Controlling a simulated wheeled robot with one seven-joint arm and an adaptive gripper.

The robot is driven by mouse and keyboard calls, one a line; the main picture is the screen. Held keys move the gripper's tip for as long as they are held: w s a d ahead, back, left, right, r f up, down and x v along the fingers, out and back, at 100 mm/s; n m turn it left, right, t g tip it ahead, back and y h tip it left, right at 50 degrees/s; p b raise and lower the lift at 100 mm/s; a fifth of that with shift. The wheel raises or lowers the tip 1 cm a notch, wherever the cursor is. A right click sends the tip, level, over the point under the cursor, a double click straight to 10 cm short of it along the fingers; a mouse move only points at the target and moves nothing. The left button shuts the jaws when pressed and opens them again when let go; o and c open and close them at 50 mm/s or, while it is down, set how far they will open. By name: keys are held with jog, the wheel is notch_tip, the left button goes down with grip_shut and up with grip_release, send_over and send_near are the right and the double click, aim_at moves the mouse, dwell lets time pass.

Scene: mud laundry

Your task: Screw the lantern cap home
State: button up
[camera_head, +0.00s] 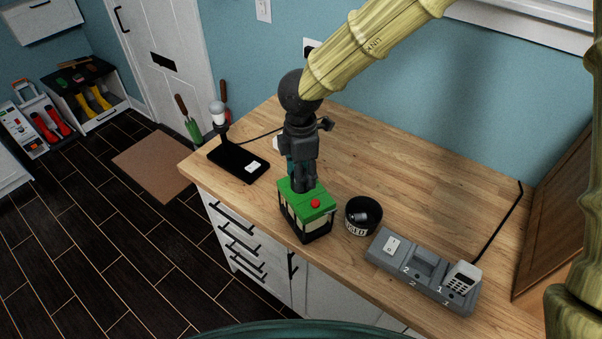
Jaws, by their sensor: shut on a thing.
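The lantern (306,222) stands upright near the front edge of the wooden worktop, with a green top, pale side panels and a dark frame. A red button (315,203) shows on its top. My gripper (299,187) points straight down onto the green top, left of and behind the red button. It is shut on the lantern cap, which the fingers hide almost wholly. How far the cap is seated cannot be told.
A black round pot (376,228) with a small pale item in it stands right of the lantern. A grey numbered dock (409,278) with a handset (463,280) lies further right. A black lamp base (228,157) with a white bulb (217,110) stands left. The worktop behind is mostly clear.

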jog(key=shift+s+f+m+b, duration=0.15)
jog(key=shift+m+b, duration=0.2)
jog(key=shift+m, duration=0.75)
jog(key=shift+m+b, duration=0.65)
jog(key=shift+m, duration=0.85)
jog(key=shift+f+m+b, duration=0.15)
jog(key=shift+m+b, duration=0.2)
jog(key=shift+m, duration=1.15)
